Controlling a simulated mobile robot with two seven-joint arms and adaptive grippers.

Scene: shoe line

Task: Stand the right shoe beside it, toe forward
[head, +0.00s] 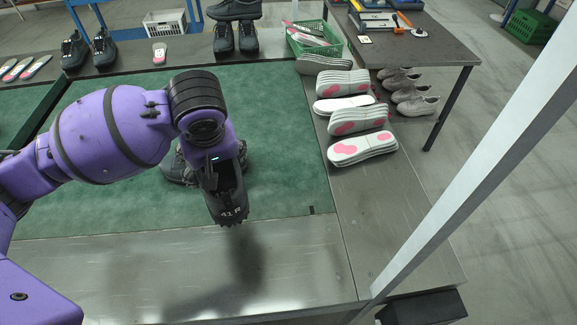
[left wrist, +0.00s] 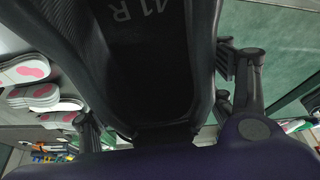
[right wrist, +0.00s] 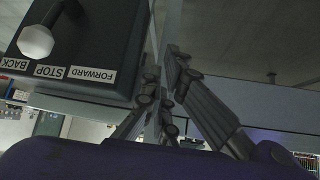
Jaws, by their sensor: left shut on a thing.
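My left gripper (head: 212,170) is shut on a black shoe (head: 230,205) marked 41R and holds it above the near edge of the green mat, toe toward the bottom of the head view. Its dark opening and the mark 11R or 41R show in the left wrist view (left wrist: 145,60), with a finger on each side. Another dark shoe (head: 172,168) stands on the mat behind, mostly hidden by my left arm and the held shoe. My right gripper (right wrist: 162,65) shows only in the right wrist view. Its fingers lie close together, and I see nothing between them.
The green mat (head: 290,150) lies before a bare metal strip (head: 300,260). Several soles with pink patches (head: 360,148) line the right side. Dark shoes (head: 75,50) and a green basket (head: 315,45) stand behind. A control box (right wrist: 85,45) is near my right gripper.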

